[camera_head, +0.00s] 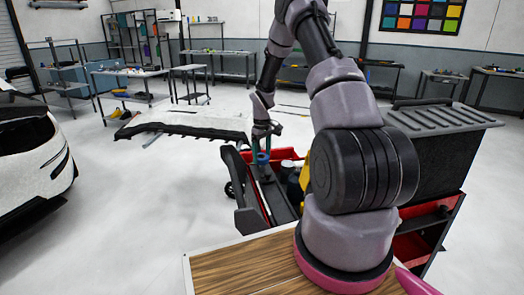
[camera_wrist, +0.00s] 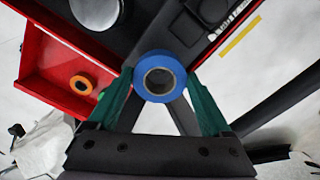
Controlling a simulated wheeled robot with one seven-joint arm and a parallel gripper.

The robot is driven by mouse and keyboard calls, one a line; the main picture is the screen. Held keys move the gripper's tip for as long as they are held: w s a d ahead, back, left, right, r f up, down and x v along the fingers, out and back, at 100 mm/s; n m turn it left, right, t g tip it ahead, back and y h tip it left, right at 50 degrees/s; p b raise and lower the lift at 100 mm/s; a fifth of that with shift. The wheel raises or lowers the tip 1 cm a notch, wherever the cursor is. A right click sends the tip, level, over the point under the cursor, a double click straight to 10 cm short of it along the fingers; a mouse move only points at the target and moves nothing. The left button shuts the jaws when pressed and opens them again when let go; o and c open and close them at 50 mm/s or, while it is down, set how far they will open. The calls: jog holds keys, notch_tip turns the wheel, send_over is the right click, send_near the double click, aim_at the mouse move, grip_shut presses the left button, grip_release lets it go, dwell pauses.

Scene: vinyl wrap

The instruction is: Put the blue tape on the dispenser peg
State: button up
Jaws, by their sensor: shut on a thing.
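The blue tape (camera_wrist: 160,57) is a roll with a pale core, held between the two green fingertips of my gripper (camera_wrist: 160,78) in the wrist view. The fingers press on its left and right sides. In the head view my gripper (camera_head: 266,133) points down over the open part of the tool cart, and the blue tape (camera_head: 262,158) shows small below it. A dark surface of the cart (camera_wrist: 150,25) lies behind the tape. I cannot make out the dispenser peg in either view.
A red tray (camera_wrist: 45,65) on the cart holds an orange roll (camera_wrist: 81,85). A pale roll (camera_wrist: 97,10) sits near the top left of the wrist view. In the head view, a yellow item (camera_head: 304,173) is right of my gripper, and a wooden top (camera_head: 230,268) is in front.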

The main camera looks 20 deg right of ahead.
jog(key=shift+f, duration=1.5)
jog(key=o, duration=1.1)
jog(key=shift+o, duration=0.2)
jog(key=s+a+r+m+t, duration=0.15)
jog(key=s+r, duration=0.25)
jog(key=r, duration=0.7)
jog(key=s+a+r+m+t, duration=0.1)
jog(key=s+a+r, duration=0.15)
jog(key=r, duration=0.95)
jog(key=s+a+r+m+t, duration=0.1)
jog(key=s+r, duration=0.3)
jog(key=r, duration=0.7)
jog(key=s+a+r+m+t, duration=0.1)
jog(key=s+a+r+m, duration=0.1)
jog(key=s, duration=0.5)
jog(key=s+a+r+m+t+y, duration=0.1)
jog(key=s+r, duration=0.4)
jog(key=s, duration=0.3)
jog(key=s+a+r+m+t+y, duration=0.1)
jog(key=s+a+r+m, duration=0.1)
jog(key=s, duration=0.6)
jog(key=shift+a+r+m, duration=0.3)
jog(key=shift+r+m, duration=0.05)
jog(key=shift+r, duration=0.35)
